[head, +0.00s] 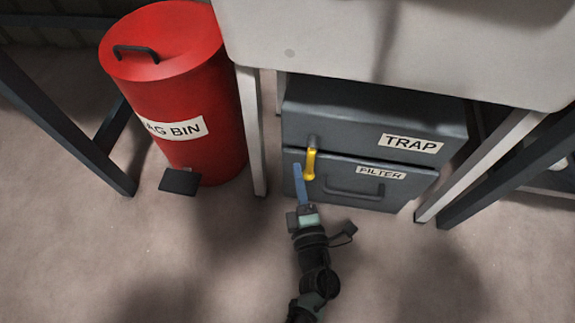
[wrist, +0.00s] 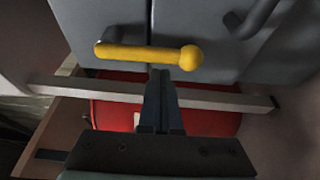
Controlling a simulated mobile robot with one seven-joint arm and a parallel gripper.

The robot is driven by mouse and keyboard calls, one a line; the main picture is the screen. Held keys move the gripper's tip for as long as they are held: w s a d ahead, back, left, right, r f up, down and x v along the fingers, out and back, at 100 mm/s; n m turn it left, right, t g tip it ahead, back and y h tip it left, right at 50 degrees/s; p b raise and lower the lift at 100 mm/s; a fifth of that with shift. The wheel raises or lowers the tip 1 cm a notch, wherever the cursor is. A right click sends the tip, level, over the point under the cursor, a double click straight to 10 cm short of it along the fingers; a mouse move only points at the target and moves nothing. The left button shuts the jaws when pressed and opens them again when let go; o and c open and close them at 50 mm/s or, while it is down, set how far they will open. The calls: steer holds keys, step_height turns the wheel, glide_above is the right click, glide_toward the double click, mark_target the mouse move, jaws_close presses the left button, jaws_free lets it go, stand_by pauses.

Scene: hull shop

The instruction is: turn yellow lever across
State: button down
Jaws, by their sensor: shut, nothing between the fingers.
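The yellow lever (head: 310,164) is on the front of the grey trap cabinet (head: 300,108), at its left side near the seam with the filter drawer (head: 400,190). In the head view it hangs roughly upright, with its knob at the top of the visible part unclear. In the wrist view the yellow lever (wrist: 150,57) lies across the picture with its round knob at the right end. My gripper (head: 298,168) is shut and empty, just left of the lever in the head view. In the wrist view my gripper's tips (wrist: 162,75) are close beside the lever; I cannot tell whether they touch.
A red bin (head: 185,100) with a pedal (head: 180,181) stands to the left. A pale bench top (head: 400,50) overhangs the cabinet, with legs (head: 252,130) on both sides. The drawer has a dark handle (head: 355,193). The floor (head: 120,250) in front is clear.

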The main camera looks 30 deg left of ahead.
steer(key=shift+d, duration=0.2)
stand_by(0.4)
steer(key=shift+w+d+n+g+p, duration=0.1)
steer(key=shift+d+n+g+p, duration=0.2)
steer(key=shift+n, duration=0.5)
